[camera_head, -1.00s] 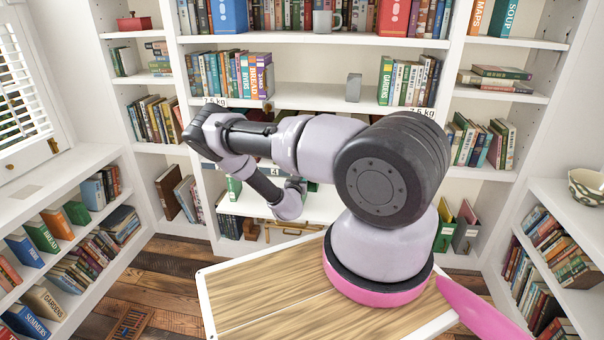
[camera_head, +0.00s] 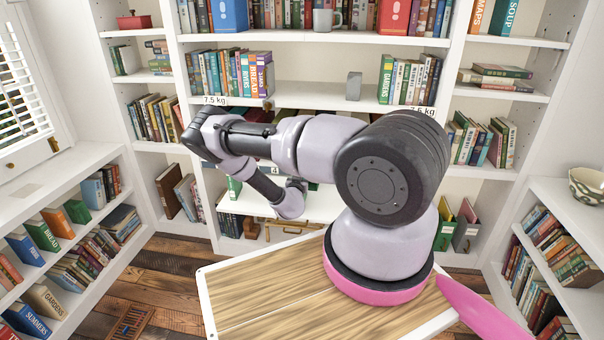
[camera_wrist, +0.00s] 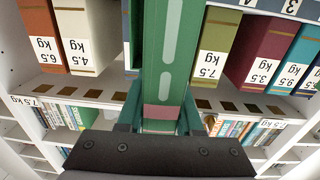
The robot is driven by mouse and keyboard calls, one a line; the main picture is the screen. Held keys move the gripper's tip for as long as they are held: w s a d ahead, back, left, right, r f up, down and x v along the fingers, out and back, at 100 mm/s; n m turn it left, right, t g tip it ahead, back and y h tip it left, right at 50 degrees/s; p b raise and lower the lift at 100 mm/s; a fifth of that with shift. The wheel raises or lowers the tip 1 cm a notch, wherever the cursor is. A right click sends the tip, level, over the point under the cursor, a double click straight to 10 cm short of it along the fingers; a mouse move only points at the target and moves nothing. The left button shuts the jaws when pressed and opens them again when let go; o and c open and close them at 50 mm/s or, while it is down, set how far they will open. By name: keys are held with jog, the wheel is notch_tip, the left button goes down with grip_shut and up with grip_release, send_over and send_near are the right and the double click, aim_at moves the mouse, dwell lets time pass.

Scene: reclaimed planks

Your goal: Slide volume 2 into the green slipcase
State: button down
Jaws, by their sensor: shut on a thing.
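In the wrist view my gripper (camera_wrist: 160,118) is shut on a green volume (camera_wrist: 171,50) with pale dashes and a pink band on its spine. A finger lies on each side of it. The volume stands out between the upright books of a shelf, with gaps on its sides. A darker green edge (camera_wrist: 131,45) shows beside it, and I cannot tell whether this belongs to the green slipcase. The volume's far end is out of frame.
In the wrist view a cream book (camera_wrist: 85,35) and a brown book (camera_wrist: 40,30) stand at left. An olive book (camera_wrist: 217,45) and a maroon book (camera_wrist: 262,50) stand at right. The slotted white shelf edge (camera_wrist: 235,97) runs close to my fingers.

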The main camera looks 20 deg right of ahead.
jog(key=shift+x, duration=1.8)
jog(key=shift+c, duration=2.4)
grip_release()
jog(key=v, duration=1)
jog(key=shift+s+a, duration=0.2)
jog(key=shift+s, duration=0.15)
